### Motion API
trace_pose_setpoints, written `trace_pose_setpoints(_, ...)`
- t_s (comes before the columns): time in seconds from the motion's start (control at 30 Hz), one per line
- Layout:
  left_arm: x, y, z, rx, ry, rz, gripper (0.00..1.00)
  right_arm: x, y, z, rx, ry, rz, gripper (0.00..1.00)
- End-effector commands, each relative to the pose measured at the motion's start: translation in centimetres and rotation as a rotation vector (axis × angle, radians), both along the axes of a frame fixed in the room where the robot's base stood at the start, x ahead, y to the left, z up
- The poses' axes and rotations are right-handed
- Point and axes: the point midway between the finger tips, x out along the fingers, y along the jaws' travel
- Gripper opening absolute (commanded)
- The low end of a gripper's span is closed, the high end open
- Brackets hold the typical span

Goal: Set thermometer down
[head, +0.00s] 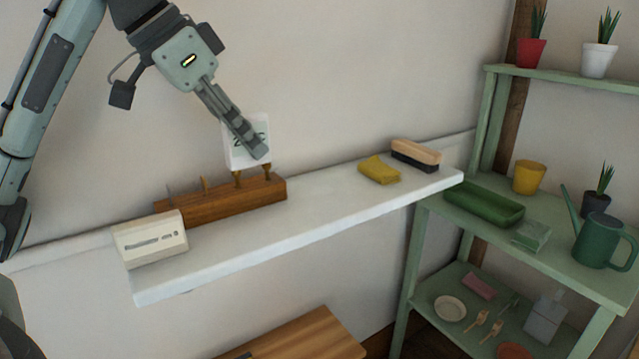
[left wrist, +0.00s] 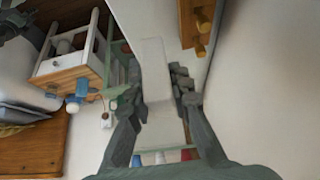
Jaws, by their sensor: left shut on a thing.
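The thermometer looks to be the white panel with dark figures (head: 236,155) in the head view, partly hidden by my left gripper (head: 256,150). My left gripper is shut on it; in the left wrist view the white body (left wrist: 154,72) sits between the two fingers (left wrist: 165,95). It is held upright just above the wooden peg rack (head: 225,205) at the back of the white shelf (head: 310,218). Whether its lower edge touches the pegs, I cannot tell. My right gripper is not in view.
A cream box with a slotted front (head: 150,238) stands at the shelf's left end. The shelf between rack and sponge is clear. A green rack (head: 625,285) with pots stands right.

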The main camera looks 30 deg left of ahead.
Motion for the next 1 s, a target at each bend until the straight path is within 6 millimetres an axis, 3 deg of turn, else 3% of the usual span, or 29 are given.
trace_pose_setpoints(0.13, 2.8, -1.9, -1.5, -0.003, 0.003, -0.005, 0.00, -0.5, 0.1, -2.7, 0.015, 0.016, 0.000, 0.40)
trace_pose_setpoints(0.33, 6.3, -4.0, -4.1, -0.004, 0.001, -0.005, 0.00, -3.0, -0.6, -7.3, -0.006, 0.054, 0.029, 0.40)
trace_pose_setpoints(0.5, 8.4, -5.2, -5.8, -0.002, 0.000, -0.004, 0.00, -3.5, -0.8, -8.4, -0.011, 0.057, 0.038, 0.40)
trace_pose_setpoints(0.77, 8.3, -5.0, -6.7, 0.000, 0.000, -0.001, 0.00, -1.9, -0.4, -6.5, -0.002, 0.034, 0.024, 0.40)
trace_pose_setpoints(1.0, 8.3, -5.0, -8.8, 0.000, -0.001, -0.001, 0.00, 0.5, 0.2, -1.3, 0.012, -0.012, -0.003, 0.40)
